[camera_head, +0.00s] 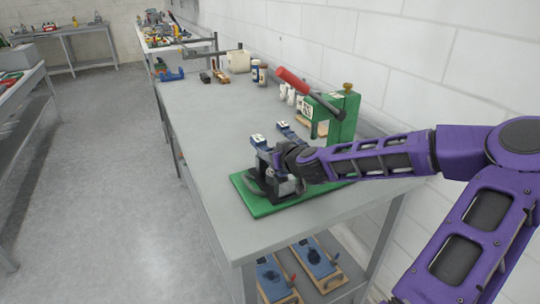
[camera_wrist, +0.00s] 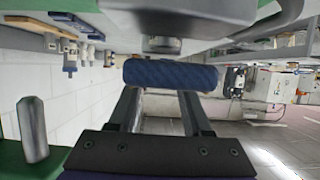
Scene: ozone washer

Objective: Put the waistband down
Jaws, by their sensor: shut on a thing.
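A dark blue, ribbed roll of cloth, which I take to be the waistband (camera_wrist: 170,75), lies across the ends of my gripper's fingers (camera_wrist: 160,108) in the wrist view. The fingers stand apart and are shut on it. In the head view my gripper (camera_head: 272,160) is low over the green base plate (camera_head: 241,189) of a press on the grey bench. Blue pieces with pale labels show by the gripper there; I cannot tell whether they are the cloth. My wrist hides part of the plate, and contact below is unclear.
The green press frame (camera_head: 345,118), with its red-handled lever (camera_head: 291,78), stands just behind my gripper near the white wall. A metal post (camera_wrist: 33,130) is close in the wrist view. The bench's left and front are clear; small jars and tools (camera_head: 218,77) lie farther back.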

